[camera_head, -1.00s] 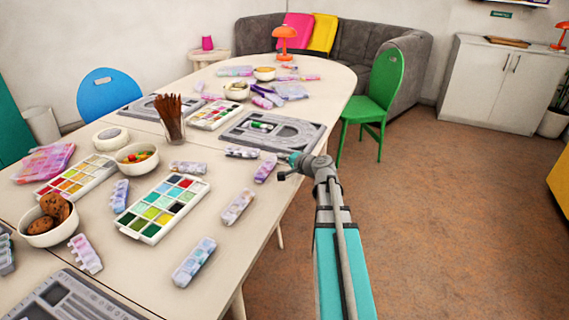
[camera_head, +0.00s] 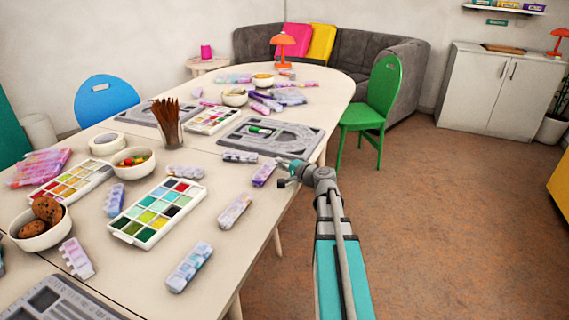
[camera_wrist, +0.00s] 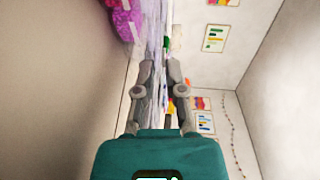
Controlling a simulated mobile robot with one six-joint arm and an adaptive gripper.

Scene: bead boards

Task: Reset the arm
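My arm reaches forward from the bottom of the head view, along the right edge of the table. My gripper (camera_head: 284,166) is at the table's edge, just right of a purple bead box (camera_head: 264,173) and near the bead board (camera_head: 314,143). In the wrist view my gripper (camera_wrist: 160,63) shows two fingers with a gap between them, and nothing is held there. A small green and white item (camera_head: 259,129) lies on the bead board.
The long table (camera_head: 215,270) carries paint palettes (camera_head: 158,210), bowls, a brush cup (camera_head: 168,130) and several bead boxes. A green chair (camera_head: 368,115) stands beyond my gripper at the table's right side. The floor (camera_head: 450,240) on the right is clear.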

